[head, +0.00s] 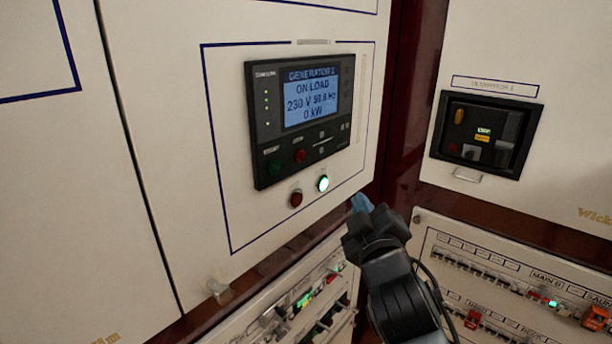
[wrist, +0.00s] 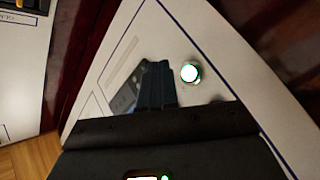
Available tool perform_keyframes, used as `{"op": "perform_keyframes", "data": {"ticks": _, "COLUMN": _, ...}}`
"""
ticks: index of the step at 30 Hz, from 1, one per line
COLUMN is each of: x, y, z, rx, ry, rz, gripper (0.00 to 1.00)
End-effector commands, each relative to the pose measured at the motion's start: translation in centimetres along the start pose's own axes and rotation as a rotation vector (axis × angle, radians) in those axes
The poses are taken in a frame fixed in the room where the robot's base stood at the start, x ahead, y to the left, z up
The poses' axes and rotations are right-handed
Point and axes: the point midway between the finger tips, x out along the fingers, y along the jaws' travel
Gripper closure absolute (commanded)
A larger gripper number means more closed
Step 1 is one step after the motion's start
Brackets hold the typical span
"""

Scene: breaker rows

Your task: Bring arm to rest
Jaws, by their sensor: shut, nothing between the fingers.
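My gripper (head: 361,203) is in front of the generator panel, below and to the right of a lit green-white button (head: 322,183). Its blue fingertips are shut with nothing between them. In the wrist view, the shut fingers (wrist: 156,84) point at the white panel, and the lit button (wrist: 190,72) is just right of them. In the head view the fingertips look apart from the button. My dark arm comes up from the bottom of the head view.
The generator display (head: 304,108) reads ON LOAD, 230 V, 0 kW. A red button (head: 296,198) is left of the lit one. Breaker rows (head: 310,302) lie below, with more at right (head: 500,280). A breaker unit (head: 487,134) is on the right panel.

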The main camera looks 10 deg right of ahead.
Motion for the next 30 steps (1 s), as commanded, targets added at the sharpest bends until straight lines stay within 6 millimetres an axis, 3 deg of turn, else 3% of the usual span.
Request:
{"op": "perform_keyframes", "data": {"ticks": 5, "x": -4.0, "y": -3.1, "z": 1.7, "rx": 0.093, "ry": -0.008, "rz": -0.055, "gripper": 1.0}}
{"op": "perform_keyframes", "data": {"ticks": 9, "x": -9.4, "y": -6.2, "z": 3.5, "rx": 0.214, "ry": -0.019, "rz": -0.112, "gripper": 1.0}}
{"op": "perform_keyframes", "data": {"ticks": 15, "x": -17.5, "y": -8.8, "z": 5.9, "rx": 0.376, "ry": -0.048, "rz": -0.175, "gripper": 1.0}}
{"op": "perform_keyframes", "data": {"ticks": 23, "x": -28.1, "y": -9.3, "z": 8.3, "rx": 0.552, "ry": -0.104, "rz": -0.233, "gripper": 1.0}}
{"op": "perform_keyframes", "data": {"ticks": 30, "x": -37.1, "y": -7.2, "z": 9.7, "rx": 0.68, "ry": -0.164, "rz": -0.267, "gripper": 1.0}}
